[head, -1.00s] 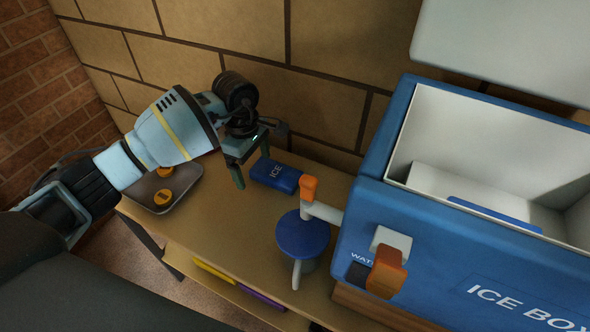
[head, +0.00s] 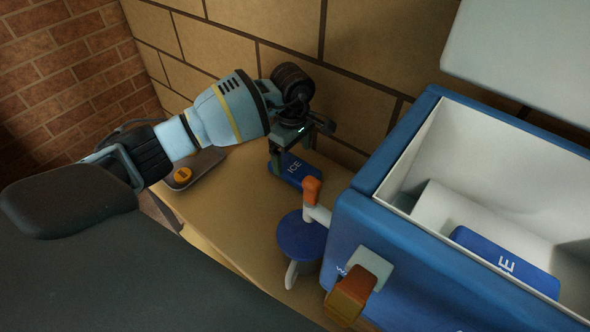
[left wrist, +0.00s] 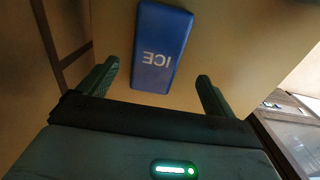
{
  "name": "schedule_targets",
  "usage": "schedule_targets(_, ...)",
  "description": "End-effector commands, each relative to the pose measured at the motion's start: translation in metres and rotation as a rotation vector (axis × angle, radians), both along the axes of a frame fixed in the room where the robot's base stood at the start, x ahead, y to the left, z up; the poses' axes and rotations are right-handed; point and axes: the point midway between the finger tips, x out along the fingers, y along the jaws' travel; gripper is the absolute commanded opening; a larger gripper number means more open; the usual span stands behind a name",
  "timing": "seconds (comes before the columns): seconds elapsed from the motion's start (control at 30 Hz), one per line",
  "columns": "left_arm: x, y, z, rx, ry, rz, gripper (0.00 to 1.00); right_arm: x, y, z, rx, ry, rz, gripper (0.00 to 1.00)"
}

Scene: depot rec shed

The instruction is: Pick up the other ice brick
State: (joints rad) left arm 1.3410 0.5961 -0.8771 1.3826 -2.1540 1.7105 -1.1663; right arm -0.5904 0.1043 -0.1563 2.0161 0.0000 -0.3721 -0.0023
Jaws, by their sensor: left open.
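A blue ice brick (head: 302,170) marked ICE lies on the wooden table near the wall. My left gripper (head: 291,163) is open above and beside it, covering part of the brick in the head view. In the left wrist view the brick (left wrist: 161,50) lies ahead of the two open fingers (left wrist: 157,88), between their lines, with nothing in the jaws. A second blue ice brick (head: 505,262) lies inside the open ice box (head: 425,240). My right gripper is not in view.
A grey tray (head: 204,163) with a yellow-orange item (head: 183,176) lies at the table's left. The wall (head: 340,70) stands close behind.

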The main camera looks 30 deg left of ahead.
Motion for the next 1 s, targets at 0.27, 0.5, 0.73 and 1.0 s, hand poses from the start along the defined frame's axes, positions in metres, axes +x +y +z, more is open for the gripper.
schedule_targets(0.27,0.002,-0.002,-0.014,-0.002,0.001,0.001,0.91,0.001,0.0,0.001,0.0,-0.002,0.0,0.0)
schedule_targets(0.5,0.005,-0.002,-0.046,-0.002,0.0,0.0,0.91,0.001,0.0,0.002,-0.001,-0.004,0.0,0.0)
schedule_targets(0.73,0.005,-0.002,-0.054,0.0,-0.002,0.0,0.91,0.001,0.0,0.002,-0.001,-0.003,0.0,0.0)
schedule_targets(1.0,0.005,-0.002,-0.054,0.0,-0.002,0.0,0.71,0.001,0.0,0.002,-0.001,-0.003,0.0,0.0)
